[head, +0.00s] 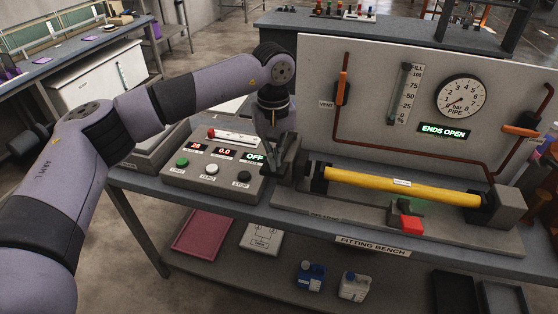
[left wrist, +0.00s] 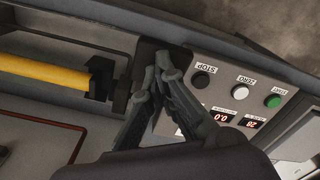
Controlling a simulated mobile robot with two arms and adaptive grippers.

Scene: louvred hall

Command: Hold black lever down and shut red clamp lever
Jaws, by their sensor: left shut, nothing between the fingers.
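My left gripper (head: 272,150) is shut and empty, pointing down at the dark block at the left end of the yellow pipe (head: 400,187). In the left wrist view, its fingertips (left wrist: 163,64) are together over this dark block (left wrist: 148,50); I cannot tell whether they touch it. I cannot make out a separate black lever; the gripper may hide it. A red block (head: 411,223) sits at the bench's front beside a green piece (head: 410,207); I cannot tell whether it is the red clamp lever. My right gripper is not in view.
The control box (head: 215,187) with buttons and displays stands left of the pipe. An upright panel behind carries a round gauge (head: 461,97), a sign reading ENDS OPEN (head: 445,131) and orange-handled valves (head: 343,88). Bottles (head: 310,274) and trays lie on the lower shelf.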

